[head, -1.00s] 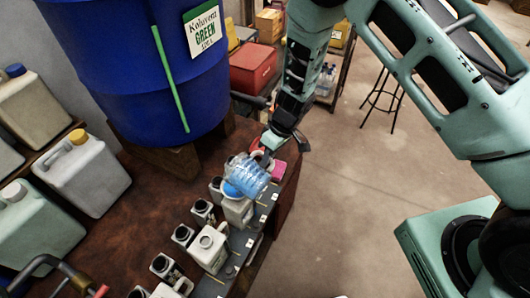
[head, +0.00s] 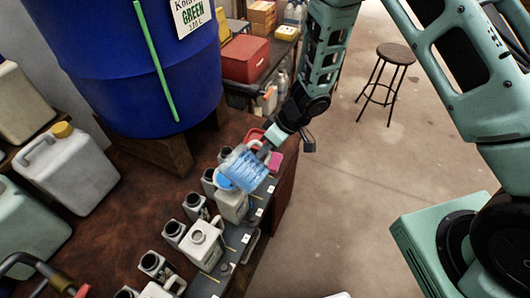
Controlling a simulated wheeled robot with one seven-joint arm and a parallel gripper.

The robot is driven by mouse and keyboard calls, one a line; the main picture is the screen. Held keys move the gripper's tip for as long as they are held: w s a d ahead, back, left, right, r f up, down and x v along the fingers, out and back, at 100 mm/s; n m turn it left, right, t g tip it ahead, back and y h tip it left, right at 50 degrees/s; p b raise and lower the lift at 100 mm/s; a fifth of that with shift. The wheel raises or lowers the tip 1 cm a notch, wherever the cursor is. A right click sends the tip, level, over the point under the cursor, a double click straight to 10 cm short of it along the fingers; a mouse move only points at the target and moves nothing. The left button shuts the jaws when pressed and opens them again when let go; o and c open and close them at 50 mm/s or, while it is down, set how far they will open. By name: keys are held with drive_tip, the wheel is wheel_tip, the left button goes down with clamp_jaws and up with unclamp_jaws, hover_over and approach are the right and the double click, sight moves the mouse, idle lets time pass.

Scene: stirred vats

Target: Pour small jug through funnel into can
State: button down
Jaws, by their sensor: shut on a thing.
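The small jug (head: 247,170) is clear with a bluish tint and lies steeply tilted over the row of cans, its lower end to the left. My gripper (head: 262,148) is shut on it at its upper right end; the fingers are small and partly hidden. The blue funnel (head: 223,181) shows at the jug's lower left and is partly covered by it. Below them stands a pale can (head: 232,208), upright; its mouth is hidden. I cannot tell whether liquid is flowing, or whether jug and funnel touch.
Several pale cans, one of them a larger open can (head: 201,243), stand along a grey strip near the brown table's (head: 120,225) right edge. A big blue vat (head: 140,70) stands behind on wooden blocks. A pink block (head: 275,162) lies right of the jug. Jerrycans (head: 68,165) stand left.

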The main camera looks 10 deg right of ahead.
drive_tip(key=shift+s+d+f+t+y+b, duration=0.2)
drive_tip(key=shift+f+t+y+b, duration=0.35)
drive_tip(key=shift+b, duration=3.85)
drive_tip(key=t+y+b, duration=0.1)
drive_tip(key=b, duration=0.8)
drive_tip(key=shift+s+n+t+y, duration=0.1)
drive_tip(key=shift+n+t+y, duration=0.15)
drive_tip(key=shift+n, duration=0.05)
drive_tip(key=t+y+b, duration=0.1)
drive_tip(key=b, duration=0.4)
drive_tip(key=shift+t+y+b, duration=0.3)
drive_tip(key=t+y+b, duration=0.1)
drive_tip(key=b, duration=0.3)
drive_tip(key=n+t+y+b, duration=0.1)
drive_tip(key=b, duration=0.3)
drive_tip(key=w+f+y+b, duration=0.1)
drive_tip(key=b, duration=0.3)
drive_tip(key=shift+a+n+t, duration=0.3)
drive_tip(key=shift+a+t, duration=0.05)
drive_tip(key=shift+t, duration=0.05)
drive_tip(key=y+b, duration=0.1)
drive_tip(key=b, duration=0.2)
drive_tip(key=f+t+y+b, duration=0.1)
drive_tip(key=b, duration=0.2)
drive_tip(key=shift+w+a+n, duration=0.3)
drive_tip(key=shift+r+p, duration=1)
drive_tip(key=shift+r, duration=0.25)
